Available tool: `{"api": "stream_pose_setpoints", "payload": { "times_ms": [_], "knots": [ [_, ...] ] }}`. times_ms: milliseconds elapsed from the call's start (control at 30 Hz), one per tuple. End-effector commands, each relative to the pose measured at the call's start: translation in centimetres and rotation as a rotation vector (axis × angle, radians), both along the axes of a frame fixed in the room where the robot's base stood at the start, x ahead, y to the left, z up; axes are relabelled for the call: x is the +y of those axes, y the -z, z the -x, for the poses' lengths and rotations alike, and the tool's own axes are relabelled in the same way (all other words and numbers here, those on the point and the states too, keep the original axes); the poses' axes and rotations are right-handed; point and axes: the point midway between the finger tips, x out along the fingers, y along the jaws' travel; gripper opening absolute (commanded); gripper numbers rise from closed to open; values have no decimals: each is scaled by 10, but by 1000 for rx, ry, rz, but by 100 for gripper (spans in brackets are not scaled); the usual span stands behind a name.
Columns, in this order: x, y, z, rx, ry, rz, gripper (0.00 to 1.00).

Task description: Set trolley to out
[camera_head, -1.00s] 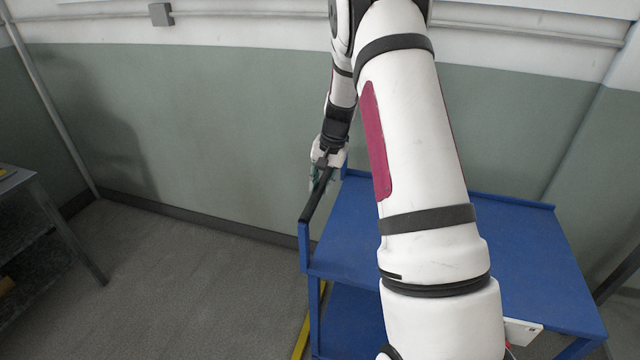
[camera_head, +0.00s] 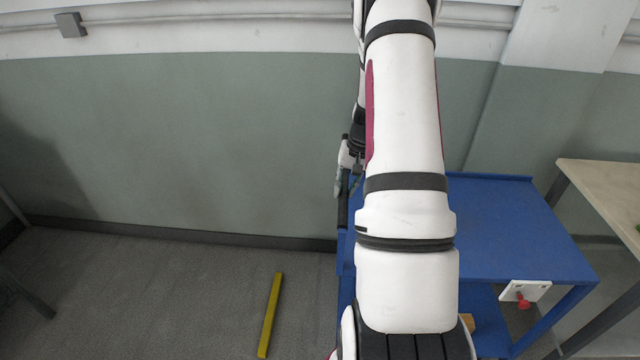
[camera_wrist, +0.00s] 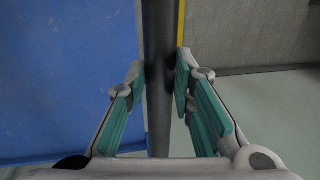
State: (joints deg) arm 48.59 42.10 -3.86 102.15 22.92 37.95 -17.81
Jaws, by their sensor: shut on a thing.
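The trolley (camera_head: 512,222) is blue, with a flat top and a lower shelf, and stands at the right by the wall. Its black handle bar (camera_head: 343,212) is at its left end. My gripper (camera_head: 350,172) is at this bar, partly hidden behind my arm. In the wrist view my gripper (camera_wrist: 160,68) has its green-padded fingers on either side of the handle bar (camera_wrist: 160,35) and is shut on it. The blue trolley top (camera_wrist: 65,70) lies to the left there. My arm covers part of the trolley's left side in the head view.
A yellow strip (camera_head: 270,315) lies on the floor left of the trolley, apart from it. A pale-topped table (camera_head: 610,190) stands close on the right. A white plate with a red knob (camera_head: 522,300) is at the trolley's front edge.

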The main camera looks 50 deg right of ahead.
Motion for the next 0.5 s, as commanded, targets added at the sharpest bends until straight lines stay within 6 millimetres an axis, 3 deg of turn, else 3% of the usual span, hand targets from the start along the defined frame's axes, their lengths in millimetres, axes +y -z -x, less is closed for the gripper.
{"api": "stream_pose_setpoints", "payload": {
  "times_ms": [33,200,500],
  "knots": [
    [-10,-1,15,2,7,-1,0],
    [-36,-1,48,1,5,-2,0],
    [-67,0,87,1,1,-2,0]
  ]
}}
